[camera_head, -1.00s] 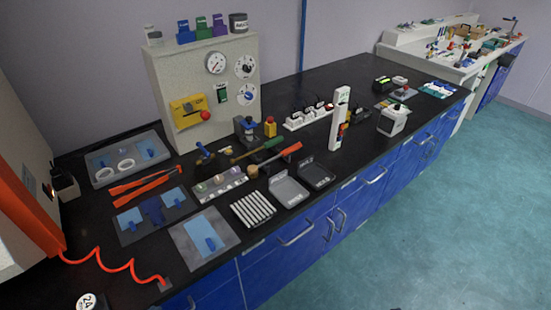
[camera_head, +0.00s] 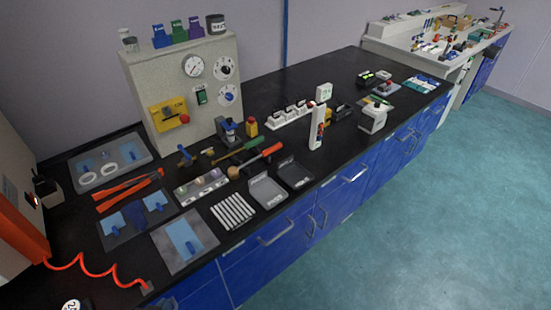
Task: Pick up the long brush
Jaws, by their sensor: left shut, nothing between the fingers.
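Two long-handled tools lie side by side on the black bench, behind the small trays. One has a green handle (camera_head: 252,145) and a brownish, slimmer end to the left. The other has an orange-red handle (camera_head: 270,150) and a rounded tan end (camera_head: 234,172) at the left. Either could be the long brush; at this size I cannot tell which has bristles. Nothing is holding either tool. Neither of my grippers shows in the head view.
A grey gauge panel (camera_head: 221,110) stands behind the tools. Two small trays, light grey (camera_head: 266,192) and black (camera_head: 295,173), lie in front. A white upright device (camera_head: 317,135) stands to the right. Orange tongs (camera_head: 128,184) lie to the left. Bare bench top (camera_head: 300,82) shows behind the device.

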